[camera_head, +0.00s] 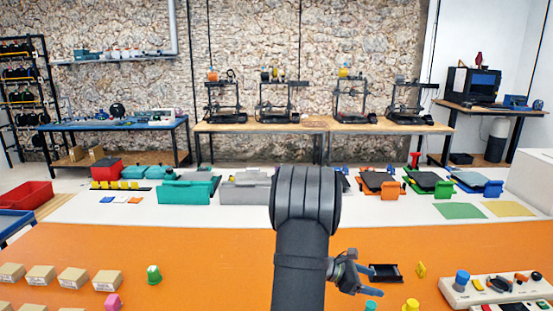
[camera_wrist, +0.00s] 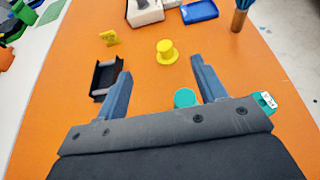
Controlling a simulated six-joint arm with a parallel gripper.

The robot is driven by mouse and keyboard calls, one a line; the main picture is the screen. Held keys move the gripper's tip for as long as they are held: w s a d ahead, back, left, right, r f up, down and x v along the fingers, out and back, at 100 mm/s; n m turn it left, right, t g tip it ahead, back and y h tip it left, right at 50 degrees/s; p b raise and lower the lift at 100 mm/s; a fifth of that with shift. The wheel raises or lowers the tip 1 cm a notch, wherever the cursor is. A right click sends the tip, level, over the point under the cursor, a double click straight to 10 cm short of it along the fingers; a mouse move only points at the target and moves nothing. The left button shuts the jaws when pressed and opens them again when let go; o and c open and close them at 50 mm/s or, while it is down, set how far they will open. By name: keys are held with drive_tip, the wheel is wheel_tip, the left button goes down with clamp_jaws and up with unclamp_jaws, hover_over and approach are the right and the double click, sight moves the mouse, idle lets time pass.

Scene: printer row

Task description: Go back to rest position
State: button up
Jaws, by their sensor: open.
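My gripper (camera_head: 364,277) is low over the right half of the orange table (camera_head: 210,260), at the end of my dark arm. In the wrist view my gripper (camera_wrist: 161,67) has its two blue-grey fingers spread wide, with nothing held between them. A yellow spool-like piece (camera_wrist: 166,52) stands just beyond the fingertips. A teal round piece (camera_wrist: 185,97) sits lower between the fingers, partly covered by the gripper body. A black open tray (camera_wrist: 104,78) lies beside the left finger.
A yellow piece (camera_wrist: 109,38) stands past the tray. A light tool holder (camera_head: 492,290) is at the right. Cardboard boxes (camera_head: 73,277), a green piece (camera_head: 154,274) and a pink piece (camera_head: 113,301) are at the left. A white strip behind carries several bins and printer-like trays. The orange centre-left is clear.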

drive_tip(key=w+a+f, duration=0.4)
drive_tip(key=w, duration=0.1)
drive_tip(key=w+a+f, duration=0.2)
drive_tip(key=shift+w+a, duration=0.15)
drive_tip(key=shift+w, duration=0.25)
drive_tip(key=o, duration=0.8)
drive_tip(key=s+a+r+t+y, duration=0.1)
drive_tip(key=a+r+y, duration=0.15)
drive_tip(key=a, duration=1.05)
drive_tip(key=s+a+r+m+y, duration=0.1)
drive_tip(key=a+r+y, duration=0.15)
drive_tip(key=a, duration=1.05)
drive_tip(key=s+a+r+t+y, duration=0.1)
drive_tip(key=a+r+y, duration=0.15)
drive_tip(key=a, duration=1.05)
drive_tip(key=s+a+r+g+y, duration=0.1)
drive_tip(key=s+a+r+y, duration=0.15)
drive_tip(key=s+a, duration=0.5)
drive_tip(key=s+a+r+n+y, duration=0.15)
drive_tip(key=s+a+r, duration=0.3)
drive_tip(key=a, duration=0.65)
drive_tip(key=s+a+r+m+g+y, duration=0.1)
drive_tip(key=s+a+r+y, duration=0.15)
drive_tip(key=s+a, duration=0.55)
wheel_tip(320, 180, down, 10)
drive_tip(key=w+a, duration=0.1)
drive_tip(key=shift+r, duration=0.15)
